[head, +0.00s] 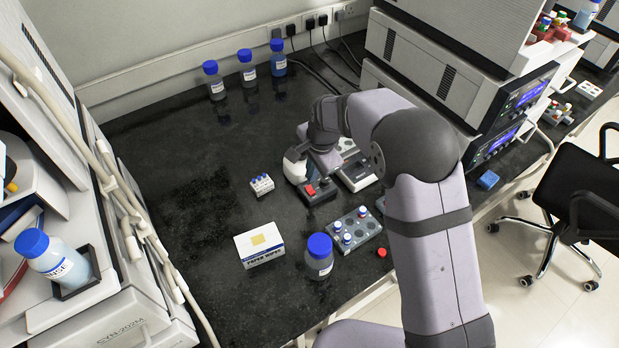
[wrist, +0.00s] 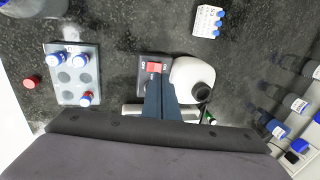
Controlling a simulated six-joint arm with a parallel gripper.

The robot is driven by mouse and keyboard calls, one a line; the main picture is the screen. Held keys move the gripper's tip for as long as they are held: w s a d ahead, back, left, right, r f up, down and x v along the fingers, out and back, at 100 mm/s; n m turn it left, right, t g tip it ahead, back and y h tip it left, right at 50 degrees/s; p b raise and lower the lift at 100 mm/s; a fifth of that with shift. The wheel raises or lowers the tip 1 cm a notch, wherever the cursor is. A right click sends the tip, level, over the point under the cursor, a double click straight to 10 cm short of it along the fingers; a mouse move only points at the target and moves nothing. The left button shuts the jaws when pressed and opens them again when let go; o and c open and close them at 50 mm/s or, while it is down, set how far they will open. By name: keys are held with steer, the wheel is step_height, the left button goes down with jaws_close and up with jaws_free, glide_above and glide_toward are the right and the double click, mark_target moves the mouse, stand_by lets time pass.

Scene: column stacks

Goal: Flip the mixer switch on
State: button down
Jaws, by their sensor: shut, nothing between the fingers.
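The mixer (head: 319,194) stands on the black bench, with a dark base and a white rounded part (wrist: 191,78) on one side. Its red switch (head: 310,189) is on top of the base and also shows in the wrist view (wrist: 153,66). My gripper (wrist: 160,80) is shut and empty, with its fingertips at the near edge of the switch in the wrist view. I cannot tell whether they touch it, nor which way the switch is set. In the head view my gripper (head: 325,172) is partly hidden by my wrist, right over the mixer.
A grey device (head: 360,176) stands close right of the mixer. A small vial rack (head: 262,185) is left of it. A vial block (head: 355,232), a blue-capped bottle (head: 319,258) and a paper wipes box (head: 259,245) stand in front.

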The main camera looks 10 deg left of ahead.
mark_target(308, 186)
steer(key=shift+p+x, duration=0.65)
steer(key=shift+x, duration=1.85)
